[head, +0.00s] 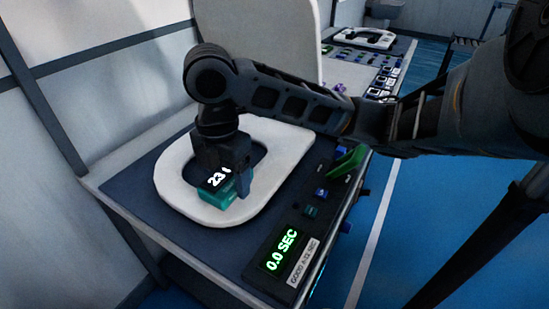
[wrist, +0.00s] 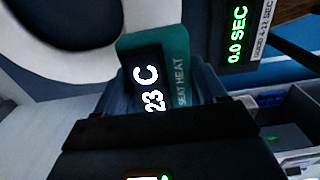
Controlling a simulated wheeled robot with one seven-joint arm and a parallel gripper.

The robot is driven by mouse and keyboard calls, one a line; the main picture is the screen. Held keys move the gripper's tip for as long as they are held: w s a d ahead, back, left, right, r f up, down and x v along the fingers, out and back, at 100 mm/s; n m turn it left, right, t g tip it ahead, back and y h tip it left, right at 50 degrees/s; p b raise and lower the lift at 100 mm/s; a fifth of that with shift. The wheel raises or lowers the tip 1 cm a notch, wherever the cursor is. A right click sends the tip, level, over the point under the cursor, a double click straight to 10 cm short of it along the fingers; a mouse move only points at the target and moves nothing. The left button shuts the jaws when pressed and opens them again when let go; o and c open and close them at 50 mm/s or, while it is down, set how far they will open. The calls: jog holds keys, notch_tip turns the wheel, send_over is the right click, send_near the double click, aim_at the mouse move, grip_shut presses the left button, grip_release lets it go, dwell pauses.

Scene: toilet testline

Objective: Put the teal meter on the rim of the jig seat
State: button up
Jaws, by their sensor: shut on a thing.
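The teal meter (head: 222,194) has a dark display reading 23 and sits between the fingers of my gripper (head: 232,180), which is shut on it. In the wrist view the meter (wrist: 176,62) shows its "SEAT HEAT" label and "23 C". The white jig seat (head: 176,180) is a ring lying on the dark bench panel. The meter is at the front part of the seat's rim in the head view; I cannot tell whether it touches the rim. In the wrist view the seat's rim (wrist: 35,50) curves to the left of the meter.
A timer display (head: 281,249) reading 0.0 SEC is on the bench's front right. A green piece (head: 348,160) and small buttons line the right side. The white raised lid (head: 258,50) stands behind the seat. Another bench with a seat (head: 364,38) is further back.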

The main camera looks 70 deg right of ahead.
jog(key=p, duration=0.2)
send_near(279, 160)
jog(key=shift+a+f, duration=0.2)
jog(key=shift+f, duration=0.75)
jog(key=shift+f+p, duration=0.4)
jog(key=shift+f, duration=1.55)
jog(key=shift+d+f, duration=0.2)
jog(key=shift+f, duration=0.15)
jog(key=shift+f, duration=0.15)
jog(key=o, duration=1.2)
